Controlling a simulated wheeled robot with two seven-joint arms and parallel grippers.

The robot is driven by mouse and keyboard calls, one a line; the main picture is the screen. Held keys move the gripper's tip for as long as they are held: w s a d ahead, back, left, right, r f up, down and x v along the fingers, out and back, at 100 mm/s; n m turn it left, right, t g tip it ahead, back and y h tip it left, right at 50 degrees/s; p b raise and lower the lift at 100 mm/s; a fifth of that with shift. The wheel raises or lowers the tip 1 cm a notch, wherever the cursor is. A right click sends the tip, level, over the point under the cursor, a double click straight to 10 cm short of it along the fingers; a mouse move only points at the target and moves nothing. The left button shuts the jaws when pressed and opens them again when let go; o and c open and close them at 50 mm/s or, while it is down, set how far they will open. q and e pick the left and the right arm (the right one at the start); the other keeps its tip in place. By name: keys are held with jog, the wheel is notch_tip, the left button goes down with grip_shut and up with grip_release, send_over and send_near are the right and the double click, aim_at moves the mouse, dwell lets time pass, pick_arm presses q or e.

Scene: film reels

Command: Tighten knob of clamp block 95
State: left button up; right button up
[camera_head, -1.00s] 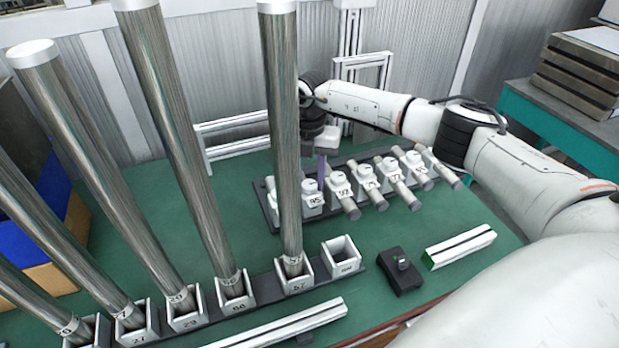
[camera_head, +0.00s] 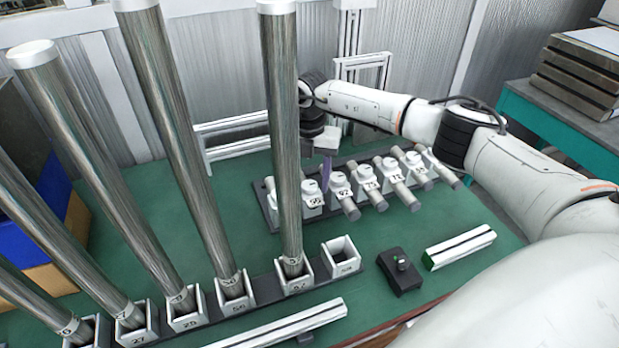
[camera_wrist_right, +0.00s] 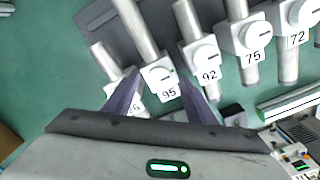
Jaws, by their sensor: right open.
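Clamp block 95 (camera_head: 313,200) is a white block with a round slotted knob (camera_wrist_right: 159,74), in a row on a dark base plate. A metal rod runs through it. In the wrist view its label 95 (camera_wrist_right: 168,93) reads clearly. My right gripper (camera_wrist_right: 159,72) is open, with purple fingers on either side of the knob in that view. In the head view the right gripper (camera_head: 326,178) is just above and beside block 95, partly behind a tall metal tube. I cannot tell whether a finger touches the knob. My left gripper is not in view.
Clamp block 92 (camera_wrist_right: 208,75) stands close on one side, then block 75 (camera_wrist_right: 255,57). Tall metal tubes (camera_head: 284,120) in white sockets rise in front. A small black box (camera_head: 399,270) and a white bar (camera_head: 460,248) lie at right. Green table is free between.

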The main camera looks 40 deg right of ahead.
aim_at(310, 185)
notch_tip(310, 185, up, 10)
jog(key=b, duration=0.1)
jog(key=shift+r, duration=0.15)
dwell(0.6)
